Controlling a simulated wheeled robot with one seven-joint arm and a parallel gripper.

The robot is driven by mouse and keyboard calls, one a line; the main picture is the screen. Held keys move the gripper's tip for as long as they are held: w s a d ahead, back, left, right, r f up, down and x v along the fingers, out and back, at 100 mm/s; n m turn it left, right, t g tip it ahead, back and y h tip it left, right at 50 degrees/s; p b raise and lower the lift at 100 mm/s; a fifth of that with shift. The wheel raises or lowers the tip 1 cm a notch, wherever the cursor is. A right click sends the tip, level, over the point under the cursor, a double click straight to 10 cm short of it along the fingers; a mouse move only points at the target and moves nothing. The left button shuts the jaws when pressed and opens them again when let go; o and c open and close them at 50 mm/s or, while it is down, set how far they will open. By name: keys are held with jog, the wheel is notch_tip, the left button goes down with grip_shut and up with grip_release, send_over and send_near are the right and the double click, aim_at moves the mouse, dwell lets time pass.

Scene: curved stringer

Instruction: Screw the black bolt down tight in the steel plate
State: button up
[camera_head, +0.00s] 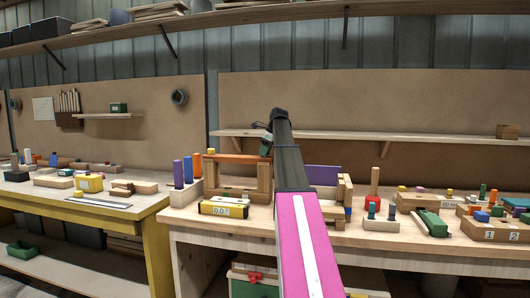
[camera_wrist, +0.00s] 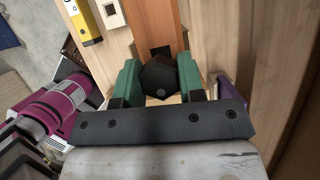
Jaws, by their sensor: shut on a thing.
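The black bolt (camera_wrist: 160,78) shows in the wrist view as a dark six-sided head. My gripper (camera_wrist: 159,72) has its two green fingers closed on opposite sides of it. In the head view my gripper (camera_head: 266,143) is small, above the right end of an orange-brown beam (camera_head: 236,158) on a wooden frame. The beam also shows in the wrist view (camera_wrist: 157,18), running away from the bolt, with a small dark square patch next to the head. The bolt's shank is hidden under the head. I cannot make out the steel plate or whether the head touches it.
A yellow spirit level (camera_head: 228,209) lies in front of the frame on the workbench (camera_head: 262,219). A block with purple and blue pegs (camera_head: 185,185) stands at left. Wooden pieces and a purple board (camera_head: 323,175) stand close at right. A shelf (camera_head: 400,134) runs behind.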

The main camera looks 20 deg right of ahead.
jog(key=m, duration=0.2)
jog(key=m+h, duration=0.1)
jog(key=m, duration=0.1)
jog(key=m+t, duration=0.1)
jog(key=shift+s+f+m+h, duration=0.1)
jog(key=shift+f+m+h, duration=0.15)
jog(key=shift+m+h, duration=0.45)
jog(key=shift+m, duration=0.4)
jog(key=m, duration=0.1)
jog(key=m+h, duration=0.1)
jog(key=m, duration=0.2)
jog(key=shift+f+t+h, duration=0.25)
jog(key=shift+t+h, duration=0.05)
jog(key=o, duration=1.1)
jog(key=shift+c, duration=0.2)
jog(key=shift+a, duration=0.1)
